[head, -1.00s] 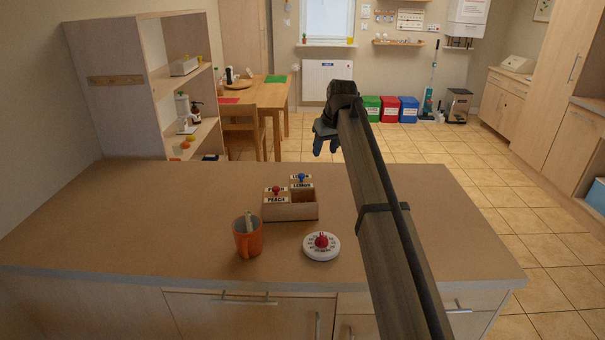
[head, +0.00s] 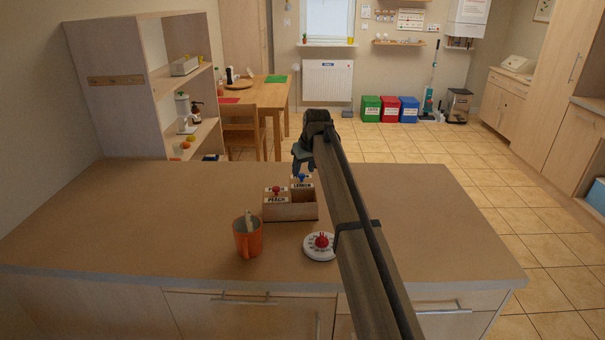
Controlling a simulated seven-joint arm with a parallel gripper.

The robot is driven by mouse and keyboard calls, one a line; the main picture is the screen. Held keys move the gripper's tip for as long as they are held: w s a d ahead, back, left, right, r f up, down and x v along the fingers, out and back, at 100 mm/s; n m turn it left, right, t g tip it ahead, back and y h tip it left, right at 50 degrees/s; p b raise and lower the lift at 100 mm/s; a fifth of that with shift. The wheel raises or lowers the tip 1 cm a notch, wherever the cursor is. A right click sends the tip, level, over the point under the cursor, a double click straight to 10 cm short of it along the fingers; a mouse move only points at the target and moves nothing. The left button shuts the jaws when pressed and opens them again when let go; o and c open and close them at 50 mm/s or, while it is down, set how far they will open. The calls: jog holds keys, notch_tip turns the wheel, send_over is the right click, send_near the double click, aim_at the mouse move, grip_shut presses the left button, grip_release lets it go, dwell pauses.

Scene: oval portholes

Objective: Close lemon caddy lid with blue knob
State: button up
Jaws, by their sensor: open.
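The wooden caddy (head: 291,213) stands on the counter and has two sections side by side. On the right, the lid marked LEMON (head: 302,186), with its blue knob (head: 302,177), sits toward the back. The section in front of it is open and its dark inside shows. On the left, the part marked PEACH (head: 276,199), with its red knob (head: 276,189), sits farther forward. My gripper (head: 301,168) is open and empty. In the picture it is just above the blue knob and partly covers the lid's back; its exact height and distance are unclear.
An orange mug (head: 247,238) with something standing in it is at the caddy's front left. A white dial with a red knob (head: 320,241) is at the front right, partly behind my arm. The counter (head: 150,225) is clear on the left and right.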

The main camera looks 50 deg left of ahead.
aim_at(302, 179)
jog(key=shift+x, duration=1.45)
jog(key=shift+c, duration=0.2)
grip_shut()
